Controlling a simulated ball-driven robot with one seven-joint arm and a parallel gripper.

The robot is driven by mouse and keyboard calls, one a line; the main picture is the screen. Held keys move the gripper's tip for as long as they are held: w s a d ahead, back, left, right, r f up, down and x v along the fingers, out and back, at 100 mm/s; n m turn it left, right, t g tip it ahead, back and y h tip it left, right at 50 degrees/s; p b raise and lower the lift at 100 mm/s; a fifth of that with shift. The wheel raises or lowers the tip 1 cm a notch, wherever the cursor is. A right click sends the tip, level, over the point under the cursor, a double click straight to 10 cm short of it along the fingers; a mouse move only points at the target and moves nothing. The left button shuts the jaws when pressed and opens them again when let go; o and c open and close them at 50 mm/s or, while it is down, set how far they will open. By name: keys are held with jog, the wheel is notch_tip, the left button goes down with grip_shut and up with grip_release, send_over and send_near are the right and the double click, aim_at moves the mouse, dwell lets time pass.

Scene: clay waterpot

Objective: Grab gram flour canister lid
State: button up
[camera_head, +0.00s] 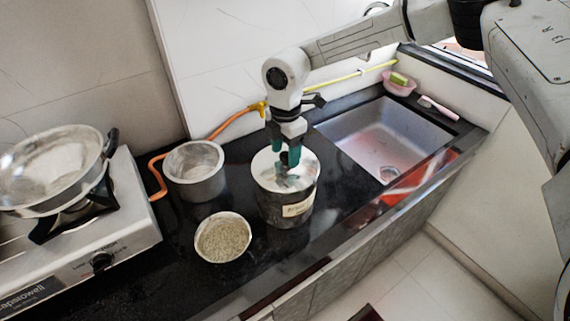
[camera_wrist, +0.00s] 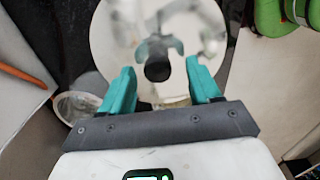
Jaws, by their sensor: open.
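The canister (camera_head: 286,205) is a metal tin with a paper label, standing on the black counter. Its shiny round lid (camera_head: 266,172) is on top and has a small dark knob, also seen in the wrist view on the lid (camera_wrist: 115,45). My gripper (camera_head: 285,157) is right above the lid, pointing down. In the wrist view, the teal fingers of my gripper (camera_wrist: 160,75) are open, with the dark knob (camera_wrist: 157,68) showing between their tips. I cannot tell whether the fingers touch the knob or lid.
A bowl of grain (camera_head: 223,238) and a metal pot (camera_head: 194,170) stand left of the canister. A stove (camera_head: 120,225) holds a large pan (camera_head: 55,170) at far left. A sink (camera_head: 385,135) lies to the right, and an orange hose (camera_head: 232,122) runs behind.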

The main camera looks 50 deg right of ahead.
grip_shut()
dwell(0.5)
